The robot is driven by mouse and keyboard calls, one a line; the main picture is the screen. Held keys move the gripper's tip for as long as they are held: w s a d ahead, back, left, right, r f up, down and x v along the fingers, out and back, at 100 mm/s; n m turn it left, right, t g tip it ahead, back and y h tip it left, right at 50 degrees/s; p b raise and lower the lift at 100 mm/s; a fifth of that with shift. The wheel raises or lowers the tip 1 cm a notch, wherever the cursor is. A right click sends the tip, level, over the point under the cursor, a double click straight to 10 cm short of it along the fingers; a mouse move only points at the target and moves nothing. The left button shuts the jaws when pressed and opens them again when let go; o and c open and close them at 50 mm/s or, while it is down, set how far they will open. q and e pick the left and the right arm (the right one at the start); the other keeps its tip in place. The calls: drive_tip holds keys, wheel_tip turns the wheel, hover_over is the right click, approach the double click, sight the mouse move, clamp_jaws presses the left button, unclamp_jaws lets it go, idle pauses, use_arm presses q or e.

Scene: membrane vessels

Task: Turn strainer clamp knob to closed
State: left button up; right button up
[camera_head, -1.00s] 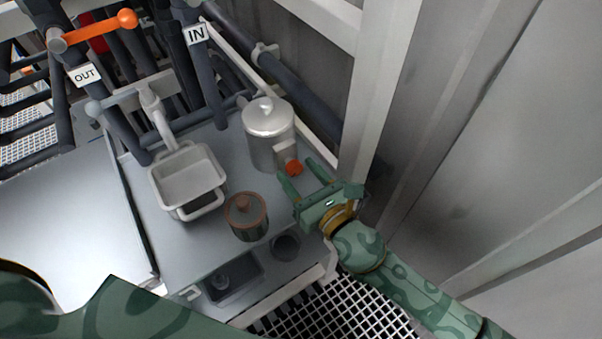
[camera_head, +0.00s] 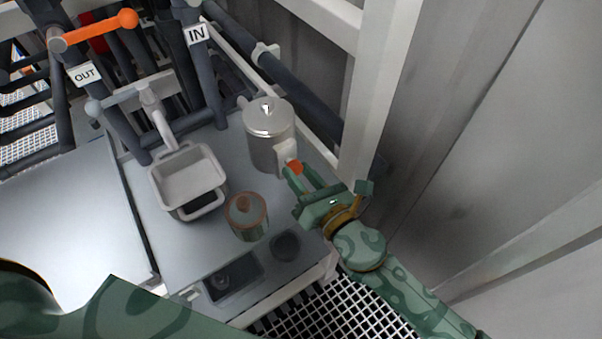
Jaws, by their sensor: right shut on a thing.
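The strainer is a silver lidded cylinder (camera_head: 267,135) standing upright at the back right of the grey bench. Its orange clamp knob (camera_head: 295,167) sits on a small block on its lower right side. My right gripper (camera_head: 297,174) reaches in from the right and its fingers are shut on the orange knob, which they partly hide. The knob's exact turn angle is too small to tell. Of my left arm only a green camouflage part shows at the bottom left; its gripper is not in view.
A white square basin (camera_head: 187,172) stands left of the strainer. A jar with a brownish lid (camera_head: 246,215) stands in front. Pipes with an OUT label (camera_head: 85,75) and an IN label (camera_head: 196,34) rise behind. An orange lever (camera_head: 100,28) is at the upper left. A pale post (camera_head: 375,95) stands close to my right gripper.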

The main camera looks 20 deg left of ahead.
drive_tip(key=m, duration=0.4)
drive_tip(key=shift+m+p, duration=0.3)
drive_tip(key=shift+p, duration=0.05)
drive_tip(key=m+p, duration=0.1)
drive_tip(key=m, duration=0.3)
drive_tip(key=shift+r+m, duration=0.1)
drive_tip(key=shift+m, duration=0.2)
drive_tip(key=m+p, duration=0.3)
drive_tip(key=m, duration=0.3)
use_arm(q)
wheel_tip(320, 180, up, 7)
drive_tip(key=w+p, duration=0.2)
drive_tip(key=shift+w+t, duration=0.25)
drive_tip(key=shift+t, duration=0.15)
use_arm(e)
drive_tip(key=m, duration=0.5)
use_arm(q)
drive_tip(key=shift+p, duration=0.3)
use_arm(e)
drive_tip(key=shift+f, duration=0.2)
drive_tip(key=o, duration=1)
drive_tip(key=shift+c, duration=0.2)
drive_tip(key=shift+d, duration=0.1)
